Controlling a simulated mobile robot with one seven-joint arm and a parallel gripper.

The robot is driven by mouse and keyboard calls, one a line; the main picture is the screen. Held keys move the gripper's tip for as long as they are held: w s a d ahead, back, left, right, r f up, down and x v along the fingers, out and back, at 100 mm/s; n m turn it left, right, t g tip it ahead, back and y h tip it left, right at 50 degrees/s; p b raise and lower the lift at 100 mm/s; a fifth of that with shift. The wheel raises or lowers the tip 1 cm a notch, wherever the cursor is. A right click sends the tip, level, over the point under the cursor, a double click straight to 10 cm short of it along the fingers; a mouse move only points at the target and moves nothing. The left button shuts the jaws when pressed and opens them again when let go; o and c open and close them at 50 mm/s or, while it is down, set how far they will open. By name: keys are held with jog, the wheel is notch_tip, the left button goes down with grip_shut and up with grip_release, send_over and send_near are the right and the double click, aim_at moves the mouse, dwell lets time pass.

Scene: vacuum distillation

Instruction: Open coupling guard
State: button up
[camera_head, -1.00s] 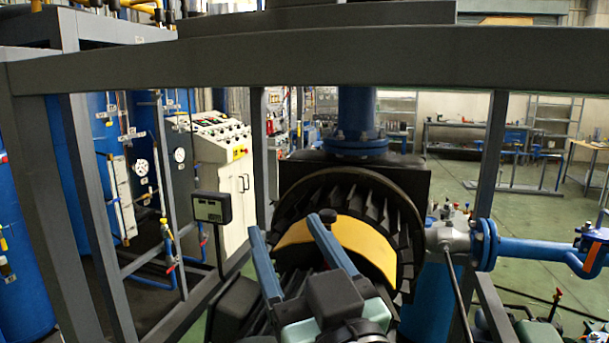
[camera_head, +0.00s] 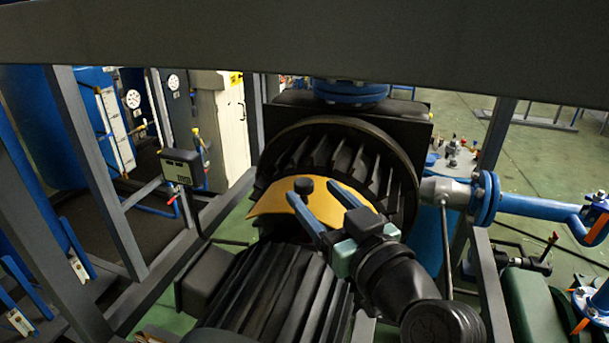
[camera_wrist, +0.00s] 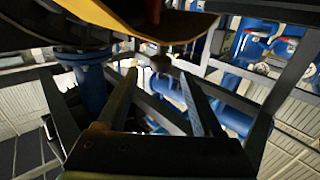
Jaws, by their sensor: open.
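The coupling guard (camera_head: 268,207) is a curved yellow cover between the finned black motor (camera_head: 265,290) and the large round ribbed housing (camera_head: 345,165). I cannot tell whether a finger touches the knob.
A grey frame beam (camera_head: 300,45) crosses above, with posts on both sides. A small display box (camera_head: 181,167) stands at the left. A blue flanged pipe (camera_head: 535,206) runs out at the right, and a blue flange (camera_head: 350,92) sits behind the housing.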

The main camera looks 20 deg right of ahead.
aim_at(308, 187)
jog(key=w, duration=0.2)
jog(key=w+a, duration=0.1)
jog(key=w, duration=0.1)
jog(key=shift+w, duration=0.4)
grip_shut()
dwell(1.1)
